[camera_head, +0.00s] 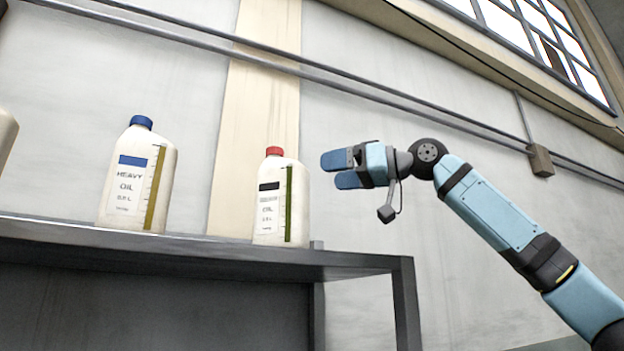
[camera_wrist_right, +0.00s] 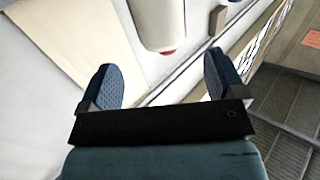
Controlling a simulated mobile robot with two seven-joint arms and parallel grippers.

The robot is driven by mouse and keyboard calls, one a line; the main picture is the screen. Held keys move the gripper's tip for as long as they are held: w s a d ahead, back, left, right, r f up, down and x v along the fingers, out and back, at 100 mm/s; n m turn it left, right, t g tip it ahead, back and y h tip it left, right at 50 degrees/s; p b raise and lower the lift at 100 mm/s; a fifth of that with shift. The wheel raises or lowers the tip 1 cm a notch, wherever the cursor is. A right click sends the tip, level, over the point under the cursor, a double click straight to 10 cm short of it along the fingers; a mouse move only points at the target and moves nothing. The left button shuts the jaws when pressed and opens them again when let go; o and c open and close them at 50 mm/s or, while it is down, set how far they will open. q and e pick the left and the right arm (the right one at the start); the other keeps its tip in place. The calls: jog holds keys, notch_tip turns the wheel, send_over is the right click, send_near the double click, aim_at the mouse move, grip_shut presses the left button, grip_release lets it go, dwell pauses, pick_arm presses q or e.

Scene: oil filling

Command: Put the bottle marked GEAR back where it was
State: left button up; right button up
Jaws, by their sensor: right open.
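A white bottle with a red cap (camera_head: 270,200) stands upright on the grey shelf (camera_head: 180,251), near its right end. Its label has a black band and the word OIL; the word above is too blurred to read, so I cannot confirm GEAR. My right gripper (camera_head: 333,171) is open and empty, to the right of this bottle and apart from it, with its fingers pointing left. In the right wrist view, a pale bottle with a red cap (camera_wrist_right: 158,22) shows beyond the open fingers. My left gripper is not in view.
A white bottle marked HEAVY OIL (camera_head: 138,180) with a blue cap stands to the left on the shelf. Part of another pale bottle (camera_head: 6,138) shows at the left edge. Bare shelf lies between the bottles. Wall pipes (camera_head: 330,72) run behind.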

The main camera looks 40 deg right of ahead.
jog(key=shift+v, duration=1.25)
jog(key=shift+a, duration=0.1)
